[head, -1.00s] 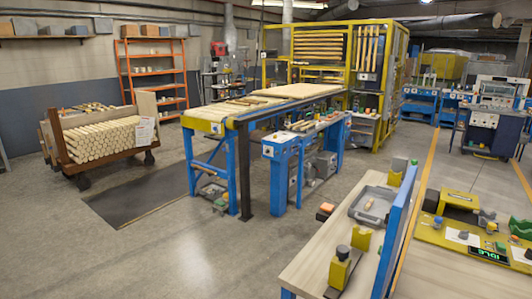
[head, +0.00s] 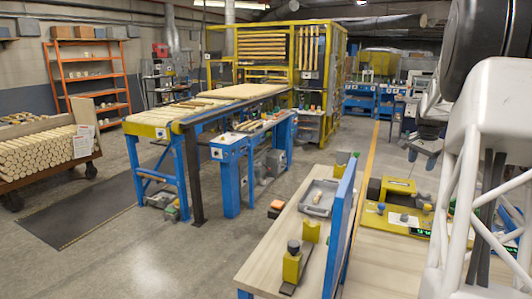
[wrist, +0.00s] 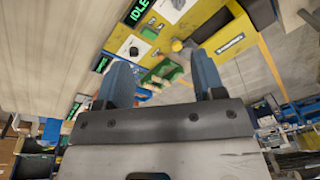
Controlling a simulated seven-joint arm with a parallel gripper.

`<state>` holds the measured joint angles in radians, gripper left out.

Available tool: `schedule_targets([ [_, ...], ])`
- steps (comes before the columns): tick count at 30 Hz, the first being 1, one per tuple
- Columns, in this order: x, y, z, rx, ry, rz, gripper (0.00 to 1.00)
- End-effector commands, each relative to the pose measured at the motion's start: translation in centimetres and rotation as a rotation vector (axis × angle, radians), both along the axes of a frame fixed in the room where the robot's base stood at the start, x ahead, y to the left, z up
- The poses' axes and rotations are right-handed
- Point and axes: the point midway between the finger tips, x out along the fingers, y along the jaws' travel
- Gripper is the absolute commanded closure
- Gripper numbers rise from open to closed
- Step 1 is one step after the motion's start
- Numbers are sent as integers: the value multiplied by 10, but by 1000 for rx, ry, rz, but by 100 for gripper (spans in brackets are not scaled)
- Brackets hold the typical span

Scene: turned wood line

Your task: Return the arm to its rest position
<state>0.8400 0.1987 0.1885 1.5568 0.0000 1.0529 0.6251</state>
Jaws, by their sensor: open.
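My gripper (head: 425,148) shows at the right of the head view, raised above the right part of the workbench. In the wrist view its two blue-grey fingers (wrist: 163,82) stand apart with nothing between them. Beyond the fingers lie the wooden bench top (wrist: 55,50) and a yellow fixture plate (wrist: 200,28) with a green IDLE display. My white arm fills the right edge of the head view and hides part of the bench.
A blue upright panel (head: 340,225) divides the wooden bench. Left of it are a grey tray (head: 308,209) and a yellow fixture (head: 292,266). A yellow fixture (head: 390,190) stands right of it. Conveyors (head: 215,108) and a dowel cart (head: 45,155) are farther left, with open floor between.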

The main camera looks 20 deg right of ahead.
Motion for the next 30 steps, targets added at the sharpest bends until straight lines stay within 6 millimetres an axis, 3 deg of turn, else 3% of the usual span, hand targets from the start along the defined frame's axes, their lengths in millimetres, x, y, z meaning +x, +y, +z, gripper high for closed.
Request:
schedule_targets([
  [3, 8, 48, 20, -17, -9, 75, 37],
  [14, 9, 182, 66, -65, -37, 296, 37],
  [23, -10, 283, 90, -105, -61, 471, 37],
  [30, -35, 359, 103, -137, -82, 612, 37],
])
